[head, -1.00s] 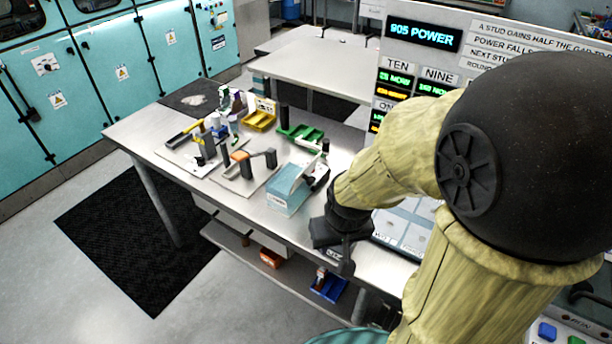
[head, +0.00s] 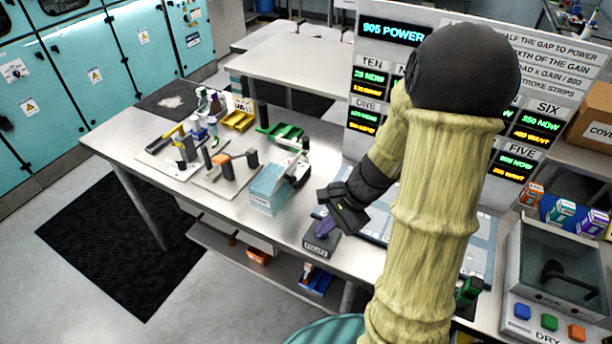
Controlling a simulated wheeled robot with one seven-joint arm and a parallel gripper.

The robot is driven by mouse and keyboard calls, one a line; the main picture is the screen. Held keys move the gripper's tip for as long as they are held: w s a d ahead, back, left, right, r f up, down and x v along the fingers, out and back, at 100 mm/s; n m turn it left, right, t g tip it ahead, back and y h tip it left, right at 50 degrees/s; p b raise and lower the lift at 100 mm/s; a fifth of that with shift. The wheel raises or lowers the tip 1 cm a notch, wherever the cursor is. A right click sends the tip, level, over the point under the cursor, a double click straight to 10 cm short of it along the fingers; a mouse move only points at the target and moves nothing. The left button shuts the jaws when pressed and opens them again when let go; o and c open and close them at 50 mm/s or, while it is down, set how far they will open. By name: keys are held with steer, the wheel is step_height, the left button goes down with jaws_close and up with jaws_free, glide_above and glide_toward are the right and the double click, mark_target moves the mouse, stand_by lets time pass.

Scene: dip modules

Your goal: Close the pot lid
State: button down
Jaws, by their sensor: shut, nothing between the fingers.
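I cannot tell for sure which thing is the pot. A light blue box (head: 268,190) on the bench has a pale slanted panel and dark parts at its top right; whether that panel is a lid is unclear. My gripper (head: 337,214) is shut and empty, right of this box.
Tool stands (head: 228,170), a yellow tray (head: 238,120) and a green tray (head: 281,131) occupy the bench's left half. A board with lit readouts (head: 372,85) stands behind. A grey machine marked DRY (head: 518,270) is at right. Bare bench (head: 130,130) shows at far left.

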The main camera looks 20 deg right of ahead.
steer(key=w+d+r+m+t+y+p, duration=0.2)
steer(key=w+d+m+t+y, duration=0.1)
steer(key=w+d+m+t, duration=0.4)
steer(key=w+d+m, duration=0.1)
steer(key=d+m, duration=0.2)
steer(key=m, duration=0.2)
steer(key=shift+w, duration=0.2)
steer(key=r+p+x, duration=0.1)
steer(key=p+x, duration=0.1)
steer(key=x, duration=0.4)
steer(key=w+a+r+p+x, duration=0.1)
steer(key=p+x, duration=0.2)
steer(key=x, duration=0.3)
steer(key=shift+w+a, duration=0.2)
steer(key=shift+w, duration=0.15)
